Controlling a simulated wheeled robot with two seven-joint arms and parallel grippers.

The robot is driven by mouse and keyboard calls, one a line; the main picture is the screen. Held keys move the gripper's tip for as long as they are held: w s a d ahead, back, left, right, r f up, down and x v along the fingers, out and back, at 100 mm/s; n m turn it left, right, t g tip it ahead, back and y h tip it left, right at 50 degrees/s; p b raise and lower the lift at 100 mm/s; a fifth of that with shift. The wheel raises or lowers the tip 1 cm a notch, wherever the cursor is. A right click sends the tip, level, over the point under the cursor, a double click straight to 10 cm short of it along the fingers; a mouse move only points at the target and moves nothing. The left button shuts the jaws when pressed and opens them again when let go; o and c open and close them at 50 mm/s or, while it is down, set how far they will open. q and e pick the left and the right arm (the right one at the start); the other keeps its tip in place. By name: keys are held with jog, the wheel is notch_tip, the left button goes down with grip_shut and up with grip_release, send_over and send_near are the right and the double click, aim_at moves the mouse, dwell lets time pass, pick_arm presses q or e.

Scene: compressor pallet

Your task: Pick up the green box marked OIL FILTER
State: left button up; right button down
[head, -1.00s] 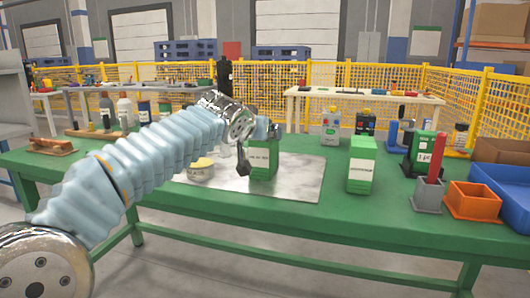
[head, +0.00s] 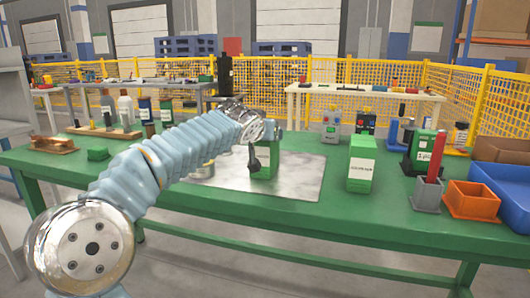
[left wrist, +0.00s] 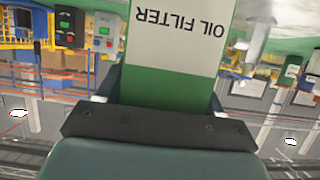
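The green box marked OIL FILTER (head: 266,168) stands upright on the grey mat on the green table in the head view. Its white label with the name shows upside down in the left wrist view (left wrist: 180,40). My left gripper (head: 262,152) is at the box, coming from the left and above. One dark finger overlaps the box's left side in the head view. In the left wrist view the fingers (left wrist: 165,95) lie at both sides of the box; whether they press on it is unclear. My right gripper is not in view.
Another green box with a white label (head: 361,165) stands right of the mat (head: 308,178). A grey and red holder (head: 428,190), an orange bin (head: 471,201) and a blue tray (head: 505,190) are at the right. A round tin behind my arm is partly hidden.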

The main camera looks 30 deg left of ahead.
pick_arm(q)
jog(key=c, duration=0.9)
jog(key=shift+r, duration=0.1)
